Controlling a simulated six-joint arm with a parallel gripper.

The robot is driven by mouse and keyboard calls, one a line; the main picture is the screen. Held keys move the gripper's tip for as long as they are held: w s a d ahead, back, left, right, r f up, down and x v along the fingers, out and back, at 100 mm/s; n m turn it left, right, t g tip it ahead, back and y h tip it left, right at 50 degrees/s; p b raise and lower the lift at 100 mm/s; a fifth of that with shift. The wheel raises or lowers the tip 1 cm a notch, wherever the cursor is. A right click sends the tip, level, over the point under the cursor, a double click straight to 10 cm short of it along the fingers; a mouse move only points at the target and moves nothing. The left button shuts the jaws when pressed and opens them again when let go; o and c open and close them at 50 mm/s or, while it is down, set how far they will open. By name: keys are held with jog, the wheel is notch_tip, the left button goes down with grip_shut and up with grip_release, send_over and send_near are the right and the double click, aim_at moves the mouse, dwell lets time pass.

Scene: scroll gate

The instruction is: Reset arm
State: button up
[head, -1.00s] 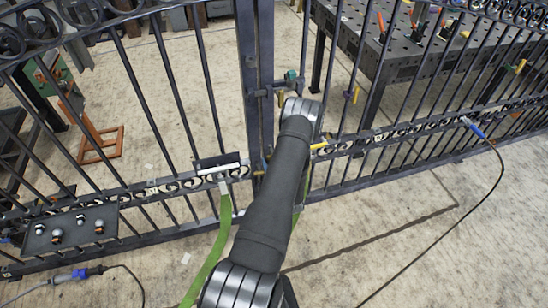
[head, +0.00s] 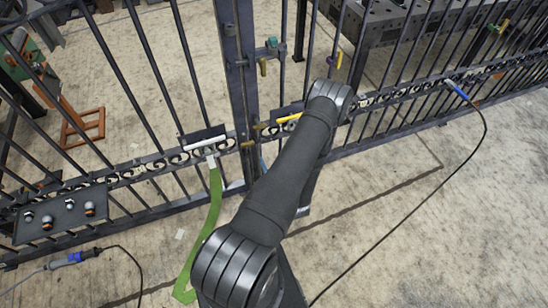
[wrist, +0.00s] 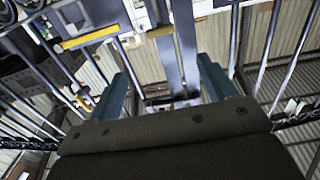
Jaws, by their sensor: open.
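The dark scroll gate (head: 235,75) stands upright across the head view, with vertical bars and a band of scrolls. A yellow handle (head: 288,118) and brass-coloured fittings sit near its middle upright. My arm reaches toward the gate and hides part of it to the right of that upright. My gripper (wrist: 168,86) shows in the wrist view with its two teal fingers wide apart and nothing held between them. Gate uprights show beyond the gap. A yellow handle (wrist: 90,38) is at the upper left there. The fingers are not clearly visible in the head view.
A green strap (head: 212,215) hangs from the gate to the floor. A panel with several knobs (head: 62,214) is at the left. A black cable runs from a blue connector (head: 456,89) across the floor. A dark metal table (head: 385,22) stands behind the gate.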

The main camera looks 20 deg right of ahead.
aim_at(260, 128)
jog(key=w, duration=1.7)
jog(key=shift+w, duration=0.25)
jog(key=s, duration=1.8)
jog(key=w, duration=1.8)
jog(key=shift+w, duration=0.1)
jog(key=r, duration=0.7)
jog(key=shift+s+r, duration=0.25)
jog(key=shift+s, duration=0.05)
jog(key=s, duration=1.7)
jog(key=shift+m+g, duration=0.6)
jog(key=shift+w+d+r, duration=0.25)
jog(key=shift+w+r, duration=0.2)
jog(key=shift+w, duration=0.25)
jog(key=shift+w+d+r, duration=0.3)
jog(key=shift+w+r, duration=0.2)
jog(key=shift+w, duration=0.25)
jog(key=shift+w+d+r, duration=0.25)
jog(key=shift+w+r, duration=0.2)
jog(key=shift+w, duration=0.25)
